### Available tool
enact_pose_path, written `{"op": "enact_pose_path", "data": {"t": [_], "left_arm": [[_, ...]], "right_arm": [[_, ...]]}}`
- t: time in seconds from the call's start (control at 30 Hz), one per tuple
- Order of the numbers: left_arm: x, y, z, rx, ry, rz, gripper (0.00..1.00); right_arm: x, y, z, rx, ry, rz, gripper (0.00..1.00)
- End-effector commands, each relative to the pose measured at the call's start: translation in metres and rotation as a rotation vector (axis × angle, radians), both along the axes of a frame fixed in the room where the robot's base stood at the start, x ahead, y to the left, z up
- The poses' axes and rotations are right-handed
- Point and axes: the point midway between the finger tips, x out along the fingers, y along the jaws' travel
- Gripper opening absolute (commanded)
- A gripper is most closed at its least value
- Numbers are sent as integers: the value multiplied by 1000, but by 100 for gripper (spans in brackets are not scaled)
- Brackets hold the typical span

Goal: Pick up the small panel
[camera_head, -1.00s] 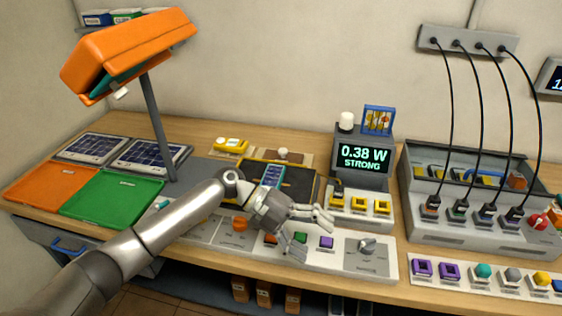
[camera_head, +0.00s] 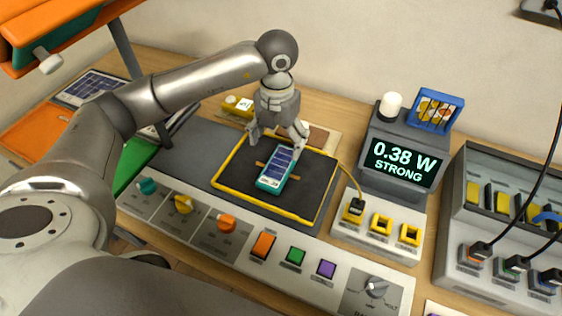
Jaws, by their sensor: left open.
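The small panel (camera_head: 275,169), teal-framed with dark blue cells, lies on a dark mat with a yellow border (camera_head: 232,177), on the workbench. My left gripper (camera_head: 276,139) is just above the panel's far end, pointing down. Its fingers are spread and open, one to the left of the panel and one near its upper right. I cannot tell whether either finger touches it. My right gripper is not in view.
A control strip with knobs and buttons (camera_head: 226,224) runs along the front. A meter reading 0.38 W STRONG (camera_head: 403,163) stands right of the mat, behind yellow sockets (camera_head: 381,223). An orange lamp hood (camera_head: 70,38) hangs at upper left.

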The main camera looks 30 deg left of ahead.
Motion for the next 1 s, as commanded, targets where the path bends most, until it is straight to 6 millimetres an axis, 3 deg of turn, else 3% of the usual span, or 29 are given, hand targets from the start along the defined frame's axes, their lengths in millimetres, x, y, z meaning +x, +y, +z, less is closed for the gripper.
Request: {"op": "enact_pose_path", "data": {"t": [0.33,0.6,0.87,1.0], "left_arm": [[-5,-3,-32,-1,5,-1,82],[-9,-6,-69,-3,2,-1,82],[-8,-6,-73,-3,0,-1,82],[-8,-6,-73,-3,0,-1,65]], "right_arm": [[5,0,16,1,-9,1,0],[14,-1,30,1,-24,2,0],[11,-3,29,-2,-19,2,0],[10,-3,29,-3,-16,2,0]]}}
